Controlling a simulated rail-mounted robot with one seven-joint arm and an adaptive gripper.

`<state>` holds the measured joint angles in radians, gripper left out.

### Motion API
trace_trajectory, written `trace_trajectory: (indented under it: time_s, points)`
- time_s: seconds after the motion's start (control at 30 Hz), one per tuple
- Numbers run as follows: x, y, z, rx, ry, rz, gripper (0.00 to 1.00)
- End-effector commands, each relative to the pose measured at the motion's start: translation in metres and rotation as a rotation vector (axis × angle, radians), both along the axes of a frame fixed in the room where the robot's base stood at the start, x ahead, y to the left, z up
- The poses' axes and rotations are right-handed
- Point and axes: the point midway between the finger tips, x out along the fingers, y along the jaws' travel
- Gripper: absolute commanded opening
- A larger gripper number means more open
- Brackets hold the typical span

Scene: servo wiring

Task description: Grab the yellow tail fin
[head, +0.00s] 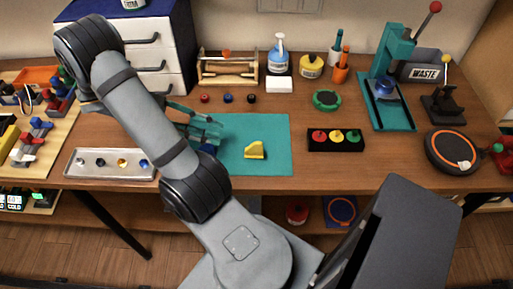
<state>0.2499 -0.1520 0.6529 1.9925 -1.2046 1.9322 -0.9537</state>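The yellow tail fin (255,150) lies on the teal mat (275,128) near the middle of the table in the head view. It is a small yellow block with a slanted side, apart from the things around it. A teal part (206,127) with a dark blue piece under it is on the mat to the left of the fin, partly hidden by my arm. My gripper's fingers cannot be made out in this view; my arm runs from the bottom centre to the upper left. No part of my arm touches the fin.
A metal tray (110,174) with small parts lies left of the mat. A black block with coloured buttons (336,139) stands right of the fin. Several small caps (228,98) sit behind the mat. A teal press (388,90) stands at the back right. The mat around the fin is clear.

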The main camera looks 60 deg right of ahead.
Motion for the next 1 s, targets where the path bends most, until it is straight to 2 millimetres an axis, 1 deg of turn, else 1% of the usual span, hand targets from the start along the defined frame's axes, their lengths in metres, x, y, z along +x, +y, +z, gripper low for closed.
trace_trajectory:
  time_s: [0.03,0.1,0.3,0.47,0.67,0.8,1.0]
  points:
    - [-0.003,-0.008,-0.005,-0.019,-0.007,0.003,0.26]
    - [-0.009,-0.018,-0.009,-0.034,-0.013,0.007,0.26]
    - [-0.032,-0.033,-0.019,-0.036,-0.015,0.009,0.26]
    - [-0.041,-0.038,-0.024,-0.035,-0.018,0.009,0.26]
    - [-0.063,-0.047,-0.041,-0.032,-0.013,0.008,0.26]
    - [-0.075,-0.056,-0.047,-0.035,-0.016,0.008,0.26]
    - [-0.079,-0.058,-0.048,-0.034,-0.018,0.010,0.26]
